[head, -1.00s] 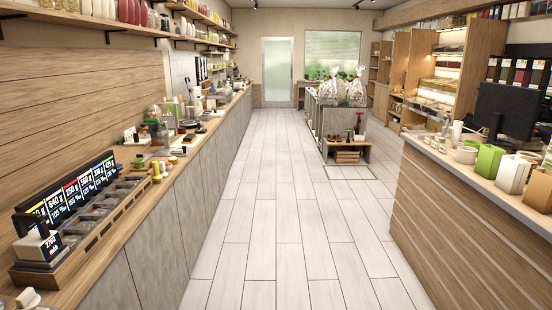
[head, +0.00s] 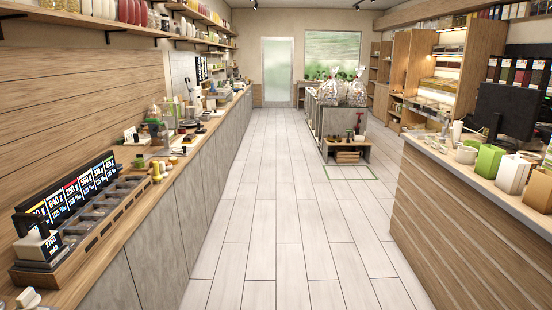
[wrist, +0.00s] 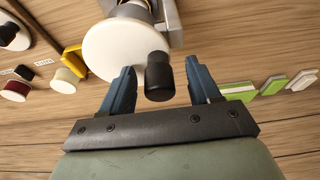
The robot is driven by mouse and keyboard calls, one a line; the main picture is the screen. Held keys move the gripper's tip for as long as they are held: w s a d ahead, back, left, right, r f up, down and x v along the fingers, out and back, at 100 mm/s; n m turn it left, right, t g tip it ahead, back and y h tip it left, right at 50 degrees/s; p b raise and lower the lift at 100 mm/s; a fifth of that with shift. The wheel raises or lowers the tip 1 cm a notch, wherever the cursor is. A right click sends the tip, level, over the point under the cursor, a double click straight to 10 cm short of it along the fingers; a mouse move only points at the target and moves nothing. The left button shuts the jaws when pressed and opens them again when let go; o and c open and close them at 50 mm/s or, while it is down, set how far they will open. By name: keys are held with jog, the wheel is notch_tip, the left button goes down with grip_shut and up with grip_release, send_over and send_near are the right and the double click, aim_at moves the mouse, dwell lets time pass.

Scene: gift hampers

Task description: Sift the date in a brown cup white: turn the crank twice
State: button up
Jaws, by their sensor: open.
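In the wrist view, a white round disc (wrist: 112,52) carries a black crank knob (wrist: 158,80) on its right side, on a grey metal body (wrist: 172,22). My gripper (wrist: 160,70) is open, with one blue finger on each side of the knob. The knob stands between the fingers; I cannot tell whether either finger touches it. I cannot make out the date or the brown cup. In the head view, the crank device is too small to pick out among the items on the left counter (head: 205,140).
In the wrist view, a yellow piece (wrist: 72,60), a cream-topped spool (wrist: 65,80) and a dark red one (wrist: 16,90) lie left of the disc. A green and white box (wrist: 238,91) lies right of my fingers. The aisle floor (head: 280,200) is clear.

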jog(key=shift+r, duration=0.15)
jog(key=shift+r, duration=4.35)
